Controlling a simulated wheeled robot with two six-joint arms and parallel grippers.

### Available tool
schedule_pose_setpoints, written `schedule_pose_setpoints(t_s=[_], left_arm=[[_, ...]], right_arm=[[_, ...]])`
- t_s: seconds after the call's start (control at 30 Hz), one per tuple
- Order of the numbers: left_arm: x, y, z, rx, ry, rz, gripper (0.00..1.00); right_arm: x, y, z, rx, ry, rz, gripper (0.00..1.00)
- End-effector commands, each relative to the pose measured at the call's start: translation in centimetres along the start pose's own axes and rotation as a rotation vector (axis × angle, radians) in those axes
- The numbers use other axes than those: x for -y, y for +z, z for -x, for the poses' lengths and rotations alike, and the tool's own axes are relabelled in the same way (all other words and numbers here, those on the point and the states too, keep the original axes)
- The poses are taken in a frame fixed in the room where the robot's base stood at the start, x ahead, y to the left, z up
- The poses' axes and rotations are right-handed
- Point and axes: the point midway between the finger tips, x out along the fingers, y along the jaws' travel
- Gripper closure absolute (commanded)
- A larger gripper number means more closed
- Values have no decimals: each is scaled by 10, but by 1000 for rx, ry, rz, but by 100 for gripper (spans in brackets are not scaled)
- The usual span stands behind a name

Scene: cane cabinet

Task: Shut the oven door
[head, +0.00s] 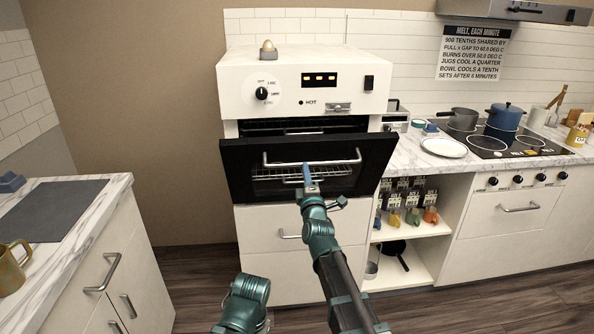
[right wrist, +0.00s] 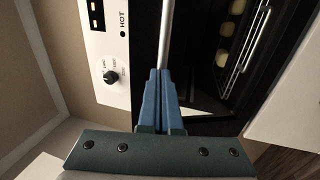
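The oven (head: 340,97) is white, with a black door (head: 238,168) hinged low and tilted partly open. A dark gap shows above the door's top edge. The silver door handle (head: 275,163) runs across the door front, and a bar also shows in the right wrist view (right wrist: 167,30). My right gripper (head: 308,178) is in front of the door by the handle's middle. Its blue fingers (right wrist: 160,98) are together, with no object visible between them; whether the tips touch the handle cannot be told. My left gripper's fingers are not visible.
Pale round items (right wrist: 228,57) and a wire rack (right wrist: 255,50) show inside the oven. A marble counter (head: 411,158) with a plate (head: 444,147) and a hob with pots stands right. A counter with a grey mat (head: 50,208) stands left. Floor is clear between.

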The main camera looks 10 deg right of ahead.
Motion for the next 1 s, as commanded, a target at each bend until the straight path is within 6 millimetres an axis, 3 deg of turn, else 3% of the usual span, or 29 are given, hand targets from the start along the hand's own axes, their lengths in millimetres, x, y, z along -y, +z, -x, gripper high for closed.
schedule_pose_setpoints(t_s=[0.03, 0.33, 0.6, 1.0], left_arm=[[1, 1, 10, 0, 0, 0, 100], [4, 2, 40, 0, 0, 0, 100], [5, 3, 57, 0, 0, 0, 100], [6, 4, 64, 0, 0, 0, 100]], right_arm=[[-7, 1, -9, 0, -5, 1, 100], [-26, 1, -63, 0, -5, 0, 100], [-32, 1, -110, 0, -4, 1, 100], [-32, 2, -135, 0, -4, 0, 100]])
